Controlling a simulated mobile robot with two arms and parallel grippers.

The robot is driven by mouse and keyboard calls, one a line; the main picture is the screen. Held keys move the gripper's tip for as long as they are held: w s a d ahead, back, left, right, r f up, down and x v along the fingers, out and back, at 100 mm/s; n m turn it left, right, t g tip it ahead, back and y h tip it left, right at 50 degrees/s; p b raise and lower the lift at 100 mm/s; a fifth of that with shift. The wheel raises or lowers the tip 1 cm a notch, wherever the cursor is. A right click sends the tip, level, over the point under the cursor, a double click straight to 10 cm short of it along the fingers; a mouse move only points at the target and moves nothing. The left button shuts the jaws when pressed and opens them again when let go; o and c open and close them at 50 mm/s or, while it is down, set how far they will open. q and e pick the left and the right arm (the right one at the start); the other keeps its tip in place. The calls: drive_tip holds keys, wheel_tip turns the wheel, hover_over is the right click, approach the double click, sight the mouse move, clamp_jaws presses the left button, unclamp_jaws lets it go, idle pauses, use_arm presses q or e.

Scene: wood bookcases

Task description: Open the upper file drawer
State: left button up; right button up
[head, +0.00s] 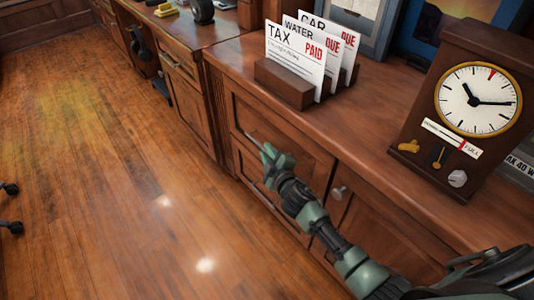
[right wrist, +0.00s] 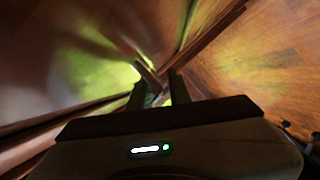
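The upper file drawer (head: 304,152) is a brown wood front under the cabinet top. It looks flush with the cabinet, though my arm covers part of it. Its metal handle (head: 252,136) shows just left of my right gripper (head: 266,154). The right gripper reaches in from the lower right, with its fingers at the handle. In the right wrist view its two fingers (right wrist: 158,90) stand apart, with a bar-like piece between or just beyond their tips. Whether they touch it is unclear. My left gripper is not in view.
A letter holder (head: 284,86) with several bills and a wooden clock (head: 440,150) stand on the cabinet top. A door with a round knob (head: 338,193) is right of the drawer. The wood floor (head: 110,180) at left is mostly clear.

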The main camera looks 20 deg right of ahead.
drive_tip(key=shift+w, duration=0.2)
clamp_jaws()
drive_tip(key=shift+s+a+f, duration=0.1)
drive_tip(key=shift+f, duration=0.05)
idle(1.2)
